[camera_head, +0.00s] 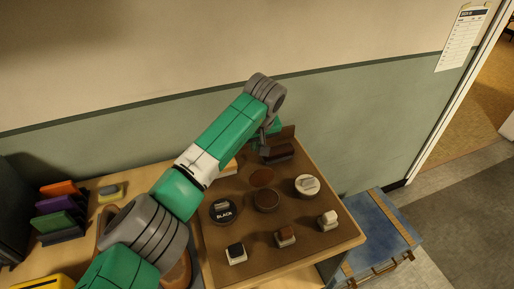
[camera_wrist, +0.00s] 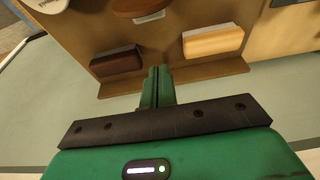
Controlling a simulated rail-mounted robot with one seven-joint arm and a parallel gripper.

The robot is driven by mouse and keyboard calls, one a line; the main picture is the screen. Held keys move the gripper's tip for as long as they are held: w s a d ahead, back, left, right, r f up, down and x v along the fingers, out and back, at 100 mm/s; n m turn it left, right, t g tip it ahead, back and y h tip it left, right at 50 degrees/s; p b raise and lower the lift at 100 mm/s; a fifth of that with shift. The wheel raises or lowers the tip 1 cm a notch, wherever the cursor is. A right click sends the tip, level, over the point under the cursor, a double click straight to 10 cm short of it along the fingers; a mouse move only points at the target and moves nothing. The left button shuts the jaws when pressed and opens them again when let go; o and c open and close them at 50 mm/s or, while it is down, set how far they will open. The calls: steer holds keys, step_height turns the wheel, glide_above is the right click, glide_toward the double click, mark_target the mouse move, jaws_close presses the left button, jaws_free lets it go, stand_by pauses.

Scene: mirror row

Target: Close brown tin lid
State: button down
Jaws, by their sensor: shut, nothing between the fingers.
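The brown tin (camera_head: 266,201) stands open on the brown mat in the middle of the tray table. Its round brown lid (camera_head: 262,177) is raised behind it, on the wall side. My gripper (camera_head: 264,143) is beyond the lid in the head view, near the back edge of the table, partly hidden by my arm. In the wrist view my gripper (camera_wrist: 157,88) has its fingers together and empty. A brown rounded piece (camera_wrist: 140,7), likely the lid, shows at the top edge there, apart from the fingers.
A tin marked BLACK (camera_head: 223,211) and a pale tin (camera_head: 306,185) flank the brown tin. Small daubers, one being brown (camera_head: 286,235), stand in front. A dark brush (camera_wrist: 117,60) and a light brush (camera_wrist: 213,41) lie on either side of my fingers. The wall is close behind.

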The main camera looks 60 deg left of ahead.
mark_target(260, 175)
steer(key=x, duration=0.6)
steer(key=shift+f+b, duration=0.3)
steer(key=shift+b, duration=0.1)
steer(key=shift+s+d+p, duration=0.2)
steer(key=shift+d+p, duration=0.35)
steer(key=shift+d, duration=1.45)
